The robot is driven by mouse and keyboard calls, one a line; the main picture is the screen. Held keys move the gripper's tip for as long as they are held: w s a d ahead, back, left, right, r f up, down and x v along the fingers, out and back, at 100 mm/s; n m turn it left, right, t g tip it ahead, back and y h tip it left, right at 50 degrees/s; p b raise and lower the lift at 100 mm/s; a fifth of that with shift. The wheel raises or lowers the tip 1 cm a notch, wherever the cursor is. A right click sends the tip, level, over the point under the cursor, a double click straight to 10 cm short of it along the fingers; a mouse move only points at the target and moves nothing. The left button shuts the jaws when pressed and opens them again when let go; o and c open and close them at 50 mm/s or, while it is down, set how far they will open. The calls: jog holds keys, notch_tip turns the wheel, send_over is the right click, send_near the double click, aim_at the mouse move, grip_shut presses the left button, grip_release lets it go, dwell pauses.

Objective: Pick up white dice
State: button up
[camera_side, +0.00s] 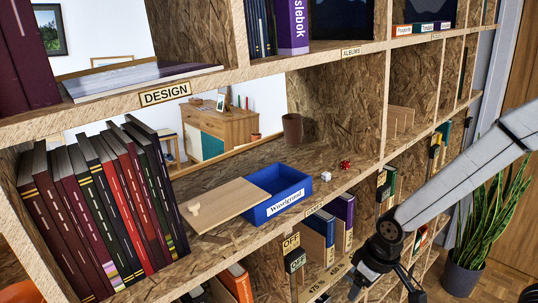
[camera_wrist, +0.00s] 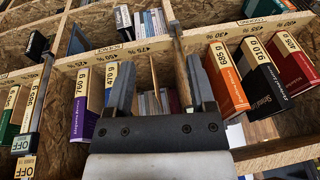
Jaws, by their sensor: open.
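The white dice (camera_side: 326,176) lies on the OSB shelf, just right of a blue box (camera_side: 278,192) with a white label. A red dice (camera_side: 345,165) lies close by, a little further right and back. My gripper (camera_side: 385,288) is low at the right in the side view, in front of the shelf wall and below the dice's shelf, well apart from the dice. In the wrist view my gripper (camera_wrist: 160,85) is open, with an empty gap between its two fingers. The dice do not show in the wrist view, which faces shelves with binders.
A wooden lid (camera_side: 226,204) leans on the blue box. A brown cup (camera_side: 292,130) stands behind the dice. Books (camera_side: 105,200) fill the shelf's left end. The shelf's front edge and an upright panel (camera_side: 340,105) border the dice's compartment. A potted plant (camera_side: 490,220) stands at far right.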

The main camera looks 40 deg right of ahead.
jog(key=n+t, duration=0.1)
jog(key=t, duration=1)
send_near(326, 173)
jog(key=w, duration=0.2)
jog(key=shift+w+a+f+h, duration=0.1)
jog(key=shift+a+f+h, duration=0.15)
jog(key=shift+h, duration=0.15)
jog(key=shift+x, duration=1.3)
jog(key=shift+f, duration=0.1)
jog(key=shift+x, duration=2.55)
jog(key=shift+d+f, duration=0.1)
